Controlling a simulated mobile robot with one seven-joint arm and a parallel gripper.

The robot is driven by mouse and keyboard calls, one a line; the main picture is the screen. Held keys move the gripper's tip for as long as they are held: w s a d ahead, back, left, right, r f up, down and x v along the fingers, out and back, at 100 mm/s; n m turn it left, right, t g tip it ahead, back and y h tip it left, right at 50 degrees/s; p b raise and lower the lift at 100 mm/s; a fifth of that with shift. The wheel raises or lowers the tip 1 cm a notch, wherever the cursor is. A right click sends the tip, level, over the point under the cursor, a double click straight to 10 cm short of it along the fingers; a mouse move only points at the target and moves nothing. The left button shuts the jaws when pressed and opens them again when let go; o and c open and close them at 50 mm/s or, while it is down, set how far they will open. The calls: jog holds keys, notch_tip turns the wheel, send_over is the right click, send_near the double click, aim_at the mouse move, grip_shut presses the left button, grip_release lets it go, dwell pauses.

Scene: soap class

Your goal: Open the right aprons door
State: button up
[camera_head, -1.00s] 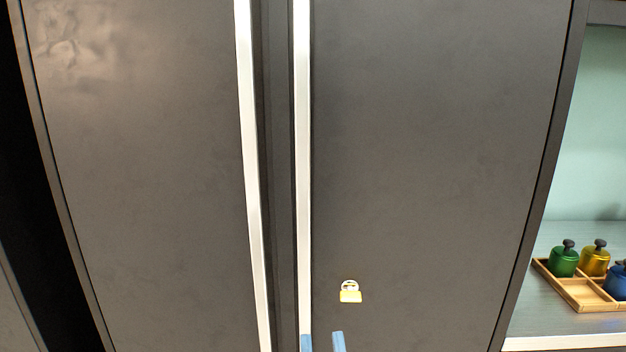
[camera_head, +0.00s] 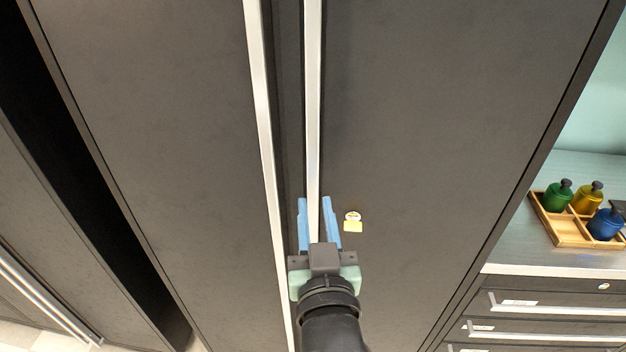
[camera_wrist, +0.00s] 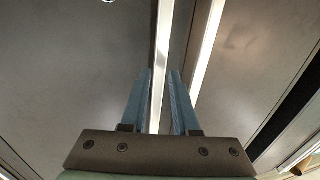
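The right door (camera_head: 430,120) is a tall dark panel and looks shut. Its long pale vertical bar handle (camera_head: 313,120) runs along its left edge. My gripper (camera_head: 315,205) has its two blue fingers on either side of this handle. In the wrist view the handle (camera_wrist: 162,50) also passes between the fingers (camera_wrist: 161,75), with some gap showing, so the gripper looks open. Whether a fingertip touches the handle is unclear. A small yellow-and-white padlock-shaped mark (camera_head: 353,222) is on the right door, just right of the fingers.
The left door (camera_head: 160,130) is shut, and its parallel pale handle (camera_head: 262,120) runs close left of my gripper. At right, a wooden tray (camera_head: 563,236) with green, yellow and blue bottles stands on a counter (camera_head: 510,255) above drawers (camera_head: 550,305).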

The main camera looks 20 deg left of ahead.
aim_at(313, 194)
jog(key=x, duration=0.5)
jog(key=shift+p, duration=0.4)
grip_shut()
dwell(1.0)
